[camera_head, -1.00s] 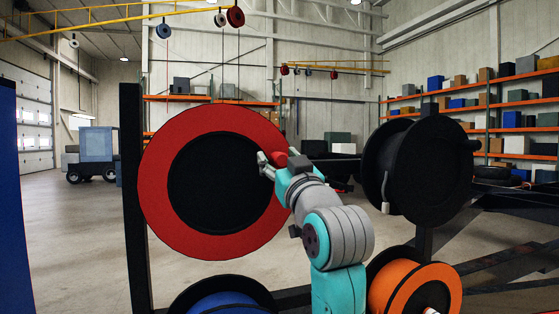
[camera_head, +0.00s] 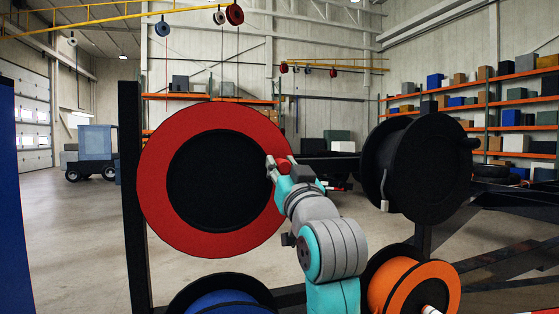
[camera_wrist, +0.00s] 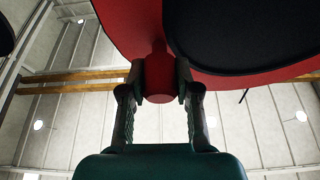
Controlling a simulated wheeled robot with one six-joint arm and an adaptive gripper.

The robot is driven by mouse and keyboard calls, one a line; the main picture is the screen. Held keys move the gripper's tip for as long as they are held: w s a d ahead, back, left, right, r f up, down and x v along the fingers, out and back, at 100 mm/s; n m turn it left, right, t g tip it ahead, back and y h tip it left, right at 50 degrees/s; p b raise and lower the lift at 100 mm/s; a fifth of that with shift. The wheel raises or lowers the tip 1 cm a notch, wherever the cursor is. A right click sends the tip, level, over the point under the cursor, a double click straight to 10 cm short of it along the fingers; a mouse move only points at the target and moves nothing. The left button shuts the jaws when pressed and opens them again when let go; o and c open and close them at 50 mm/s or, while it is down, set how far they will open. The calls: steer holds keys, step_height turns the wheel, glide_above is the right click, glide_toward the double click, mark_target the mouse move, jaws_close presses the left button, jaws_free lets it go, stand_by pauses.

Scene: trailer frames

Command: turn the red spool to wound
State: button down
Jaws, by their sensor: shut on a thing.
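The red spool (camera_head: 160,190) is a large upright disc with a red rim and a black centre, mounted on the frame left of the middle in the head view. My gripper (camera_head: 279,164) is at the right side of its rim. It is shut on the spool's red handle (camera_wrist: 160,78), which sits between both fingers in the wrist view. The red rim and black centre also show at the top of the wrist view. My gripper hides part of the handle in the head view.
A black spool (camera_head: 437,170) hangs to the right of my arm. An orange spool (camera_head: 410,286) and a blue spool (camera_head: 222,297) sit below. A black post (camera_head: 132,200) stands left of the red spool. Shelves with boxes line the back and right walls.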

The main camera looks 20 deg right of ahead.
steer(key=shift+d+f+m+h, duration=0.1)
steer(key=shift+f+m+h, duration=0.3)
steer(key=shift+f+m, duration=0.25)
steer(key=f+m+g+h, duration=0.1)
steer(key=f+m, duration=0.2)
steer(key=m, duration=0.1)
steer(key=a+f+m+g+h, duration=0.1)
steer(key=f+m+h, duration=0.1)
steer(key=m, duration=0.3)
steer(key=a+f+m+g+h, duration=0.1)
steer(key=f+m+h, duration=0.1)
steer(key=f+m, duration=0.2)
steer(key=shift+a+f+m, duration=0.15)
steer(key=shift+f+m, duration=0.05)
steer(key=shift+m, duration=0.05)
steer(key=shift+a+f+m+g+h, duration=0.25)
steer(key=shift+a+f+m+g, duration=0.2)
steer(key=shift+a+f+m, duration=0.45)
steer(key=shift+a+f+m+g+h, duration=0.25)
steer(key=shift+a+f+m+g, duration=0.2)
steer(key=shift+m, duration=0.75)
steer(key=c, duration=0.8)
jaws_free()
